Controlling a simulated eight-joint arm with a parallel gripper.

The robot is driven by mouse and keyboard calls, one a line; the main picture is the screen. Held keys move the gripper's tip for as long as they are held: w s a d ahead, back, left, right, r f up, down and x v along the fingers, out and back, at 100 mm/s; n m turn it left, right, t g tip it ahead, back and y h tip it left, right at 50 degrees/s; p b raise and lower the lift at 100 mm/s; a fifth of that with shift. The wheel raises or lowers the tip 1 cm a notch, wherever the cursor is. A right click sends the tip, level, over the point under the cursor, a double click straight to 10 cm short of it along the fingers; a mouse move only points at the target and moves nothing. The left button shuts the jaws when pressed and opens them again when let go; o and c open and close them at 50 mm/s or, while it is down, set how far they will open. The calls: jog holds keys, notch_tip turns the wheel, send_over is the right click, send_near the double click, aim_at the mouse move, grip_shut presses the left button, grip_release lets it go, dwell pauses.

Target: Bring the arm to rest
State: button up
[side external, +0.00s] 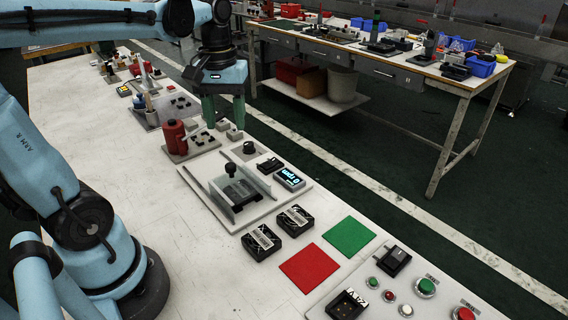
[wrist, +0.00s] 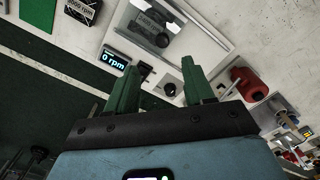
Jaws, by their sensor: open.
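My gripper (side external: 223,115) hangs over the far side of the white bench, pointing down, with its two green fingers spread apart and nothing between them. In the wrist view my gripper (wrist: 162,82) also shows open and empty. It is beyond the red cylinder device (side external: 173,135) and behind the small black knob plate (side external: 249,148) in the side view. Whether the fingertips touch anything below cannot be told for certain. The blue arm links reach in from the left at the top of the side view.
The bench's left-middle surface (side external: 120,150) is bare.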

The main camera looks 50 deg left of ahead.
jog(key=shift+r, duration=0.5)
jog(key=d+f+m+t, duration=0.5)
jog(key=d+m+t, duration=0.2)
jog(key=d+m, duration=0.2)
jog(key=shift+s+d+f, duration=0.25)
jog(key=shift+d+f, duration=0.05)
